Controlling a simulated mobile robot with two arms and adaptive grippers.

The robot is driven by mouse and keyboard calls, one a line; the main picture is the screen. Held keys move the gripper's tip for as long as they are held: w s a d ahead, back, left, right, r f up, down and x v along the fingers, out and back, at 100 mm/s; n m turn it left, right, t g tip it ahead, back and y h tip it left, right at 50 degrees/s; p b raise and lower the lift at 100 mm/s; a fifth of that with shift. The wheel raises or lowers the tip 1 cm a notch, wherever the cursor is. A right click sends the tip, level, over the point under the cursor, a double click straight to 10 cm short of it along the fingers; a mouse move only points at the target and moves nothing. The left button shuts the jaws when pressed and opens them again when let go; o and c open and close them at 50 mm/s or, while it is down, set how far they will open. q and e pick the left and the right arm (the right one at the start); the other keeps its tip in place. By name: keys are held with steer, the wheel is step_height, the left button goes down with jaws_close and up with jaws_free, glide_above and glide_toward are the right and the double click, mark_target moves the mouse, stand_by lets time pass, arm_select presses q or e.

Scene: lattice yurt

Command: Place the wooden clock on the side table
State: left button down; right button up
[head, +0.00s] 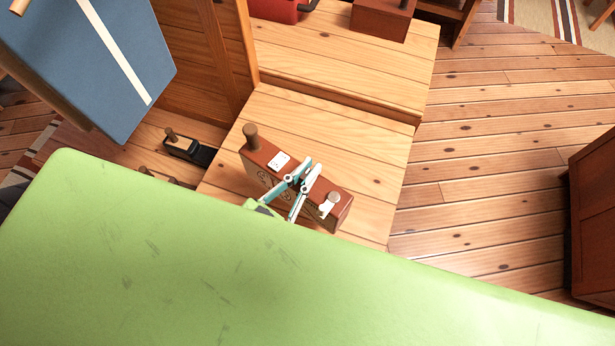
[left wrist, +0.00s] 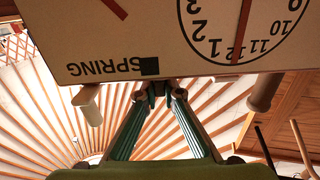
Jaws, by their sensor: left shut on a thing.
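The wooden clock (head: 332,196) is a reddish-brown block with short round posts at its ends, near the middle of the head view. My left gripper (head: 302,180) is shut on its upper edge. In the left wrist view the clock's pale face (left wrist: 150,35) shows upside down, with black numerals, red hands and "SPRING". I cannot tell for sure if this surface is the side table. My right gripper is not in view.
A black tool with a wooden knob (head: 188,150) lies left of the clock. A blue panel with a white stripe (head: 115,65) hangs at upper left. A red box (head: 275,10) and a brown box (head: 382,18) stand behind. A dark cabinet (head: 592,225) is at right; floor (head: 480,170) between is clear.

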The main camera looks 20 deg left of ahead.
arm_select(q)
steer(key=f+b, duration=0.1)
steer(key=w+f+b, duration=0.2)
steer(key=shift+w+a+f, duration=0.25)
steer(key=shift+a+f, duration=0.1)
steer(key=shift+f, duration=0.05)
steer(key=f+b, duration=0.1)
steer(key=w+f+b, duration=0.1)
steer(key=f+b, duration=0.2)
steer(key=shift+w+a+f+b, duration=0.2)
steer(key=shift+w+b, duration=0.05)
steer(key=shift+b, duration=0.1)
steer(key=shift+f, duration=0.15)
steer(key=c, duration=2.2)
jaws_free()
steer(key=shift+s, duration=0.1)
